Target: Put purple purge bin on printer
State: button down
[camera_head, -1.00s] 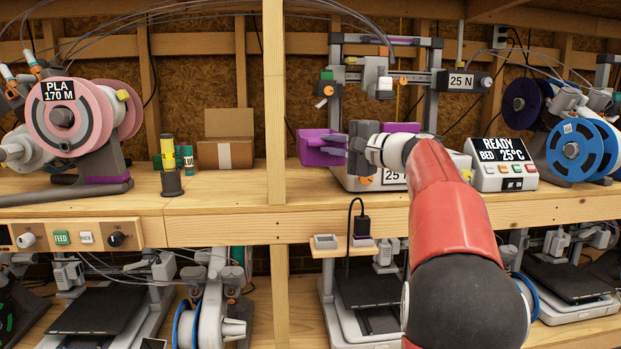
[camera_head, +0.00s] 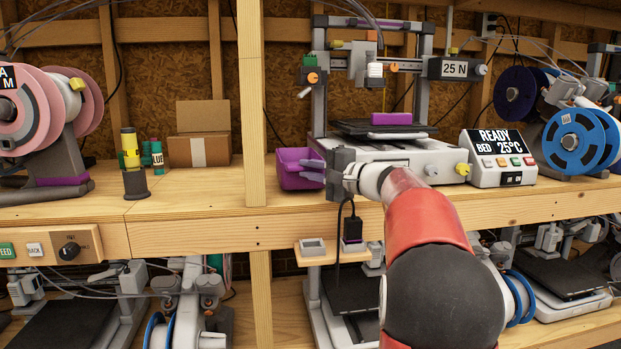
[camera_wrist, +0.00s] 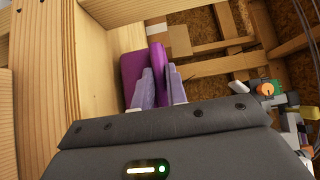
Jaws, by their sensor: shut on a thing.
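The purple purge bin (camera_head: 296,160) is an open-topped box at the left front corner of the printer, right of the wooden post. My gripper (camera_head: 312,166) is shut on its right side wall; the wrist view shows the fingers (camera_wrist: 161,90) on either side of the bin's wall (camera_wrist: 157,60). I cannot tell whether the bin touches the shelf. The printer (camera_head: 410,155) is grey and white, labelled 25 N, with a dark bed (camera_head: 365,128) bearing a purple block (camera_head: 391,118). My wrist hides part of its front.
The wooden post (camera_head: 249,105) stands close left of the bin. A READY display (camera_head: 497,157) and blue spools (camera_head: 580,140) are at right. A small ledge (camera_head: 325,253) juts out below the shelf edge.

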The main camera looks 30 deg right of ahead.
jog(key=shift+f, duration=0.65)
jog(key=c, duration=1.4)
grip_release()
jog(key=shift+r, duration=0.2)
jog(key=v, duration=0.6)
jog(key=b+v, duration=0.1)
jog(key=v, duration=0.5)
jog(key=shift+f, duration=0.2)
